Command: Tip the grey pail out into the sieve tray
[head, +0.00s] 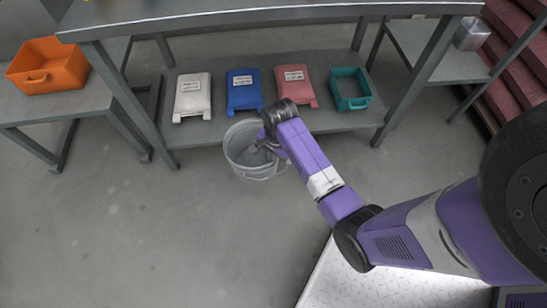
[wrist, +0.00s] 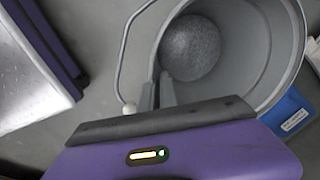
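The grey pail (head: 236,158) stands in front of the low shelf, its mouth facing up; I cannot tell whether it touches the floor. My gripper (head: 270,150) is at the right side of its rim. In the wrist view the fingers (wrist: 158,92) are close together with the pail's wall (wrist: 262,50) between them. Inside, a round, speckled dark grey area (wrist: 190,48) covers the bottom; I cannot tell whether it is loose contents. The pail's wire handle (wrist: 122,55) hangs outside the rim. No tray is clearly recognisable as a sieve; a teal open tray (head: 351,103) stands on the low shelf.
An orange tray (head: 47,77) is on the left bench. A small metal container (head: 471,33) sits on the right bench. Floor at the lower left is clear.

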